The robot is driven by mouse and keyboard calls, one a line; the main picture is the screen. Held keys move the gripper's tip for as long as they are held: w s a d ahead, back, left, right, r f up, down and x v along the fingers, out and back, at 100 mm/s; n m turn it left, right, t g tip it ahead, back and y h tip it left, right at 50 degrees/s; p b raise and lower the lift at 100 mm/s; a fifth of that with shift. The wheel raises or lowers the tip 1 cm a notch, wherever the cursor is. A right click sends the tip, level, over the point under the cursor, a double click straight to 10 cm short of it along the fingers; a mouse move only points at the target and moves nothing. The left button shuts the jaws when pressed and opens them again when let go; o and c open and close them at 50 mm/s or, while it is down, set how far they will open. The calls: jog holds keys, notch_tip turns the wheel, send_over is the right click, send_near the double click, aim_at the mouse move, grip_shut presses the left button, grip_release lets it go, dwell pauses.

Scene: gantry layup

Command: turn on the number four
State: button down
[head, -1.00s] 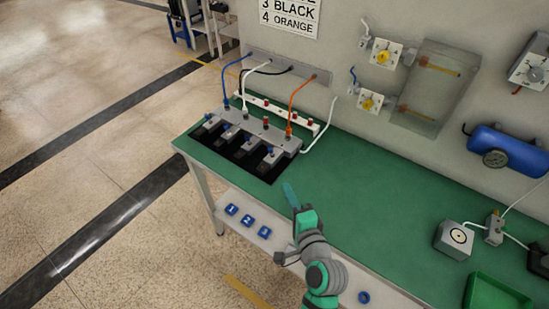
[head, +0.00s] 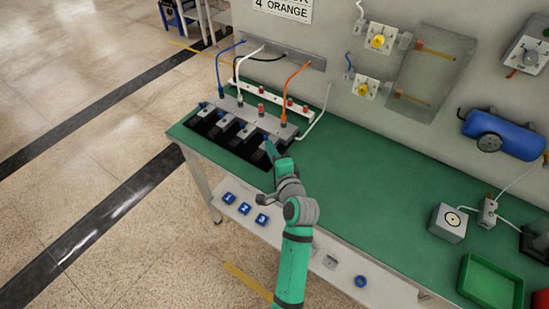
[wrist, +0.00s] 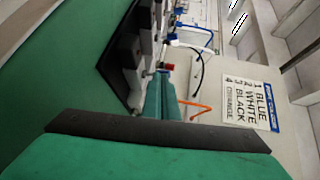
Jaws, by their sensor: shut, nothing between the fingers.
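A grey bank of several black units (head: 230,137) stands at the left end of the green bench, with small blue parts on the units. Blue, white, black and orange cables rise from it to a wall plate. The orange cable (head: 286,99) meets the rightmost unit and shows in the wrist view (wrist: 195,105). The wall sign (wrist: 248,102) reads 1 blue, 2 white, 3 black, 4 orange. My gripper (head: 270,150) is shut and empty, its tip at the front of the rightmost unit and partly hiding it. I cannot tell whether it touches. Its green fingers show in the wrist view (wrist: 160,95).
A white strip with red parts (head: 247,94) lies behind the bank. Blue tiles numbered 1, 2 and 3 (head: 245,208) are below the bench edge. Yellow-knobbed boxes (head: 378,40), a blue tank (head: 502,133) and a green tray (head: 490,281) are to the right. The bench middle is clear.

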jog(key=shift+w+a, duration=0.1)
jog(key=shift+w, duration=0.25)
jog(key=shift+r, duration=0.1)
jog(key=shift+w+r, duration=0.1)
dwell(0.4)
